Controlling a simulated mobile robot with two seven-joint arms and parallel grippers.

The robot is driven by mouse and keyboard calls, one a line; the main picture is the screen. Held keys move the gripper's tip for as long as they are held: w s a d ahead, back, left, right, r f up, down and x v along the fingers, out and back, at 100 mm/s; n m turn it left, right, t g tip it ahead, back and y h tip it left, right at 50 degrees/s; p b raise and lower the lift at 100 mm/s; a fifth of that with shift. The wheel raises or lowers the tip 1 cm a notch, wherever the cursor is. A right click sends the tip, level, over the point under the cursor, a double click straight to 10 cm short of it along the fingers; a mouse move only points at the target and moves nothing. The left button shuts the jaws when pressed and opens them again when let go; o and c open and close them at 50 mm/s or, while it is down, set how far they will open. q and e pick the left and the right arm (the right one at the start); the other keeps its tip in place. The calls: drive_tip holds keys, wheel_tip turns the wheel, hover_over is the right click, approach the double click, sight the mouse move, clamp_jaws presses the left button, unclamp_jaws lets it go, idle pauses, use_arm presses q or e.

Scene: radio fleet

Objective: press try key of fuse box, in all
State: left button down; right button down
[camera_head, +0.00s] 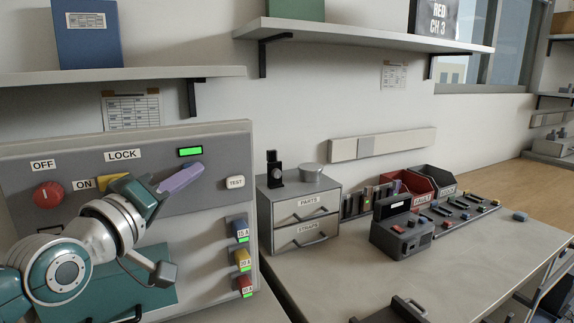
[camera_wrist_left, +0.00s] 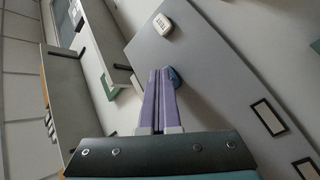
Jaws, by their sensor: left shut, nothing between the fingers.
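The fuse box (camera_head: 205,205) is a grey upright panel at the left of the head view. Its white TEST key (camera_head: 235,182) sits at its upper right; it also shows in the left wrist view (camera_wrist_left: 162,24). My left gripper (camera_head: 198,172), with purple fingers, is shut and empty in front of the panel, left of the TEST key and apart from it in the picture. My right gripper is not in view.
The panel carries a red knob (camera_head: 48,194), a lit green display (camera_head: 190,152) and blue, yellow and red fuses (camera_head: 242,258) at lower right. A drawer unit (camera_head: 300,215) stands right of it. A dark radio (camera_head: 402,232) and red bin (camera_head: 405,187) stand on the bench.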

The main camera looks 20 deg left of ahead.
use_arm(q)
drive_tip(key=shift+s+d+p, duration=0.5)
drive_tip(key=s+d+p, duration=0.3)
drive_tip(key=shift+s+d, duration=0.15)
drive_tip(key=shift+d, duration=0.25)
drive_tip(key=shift+d, duration=0.1)
idle(0.7)
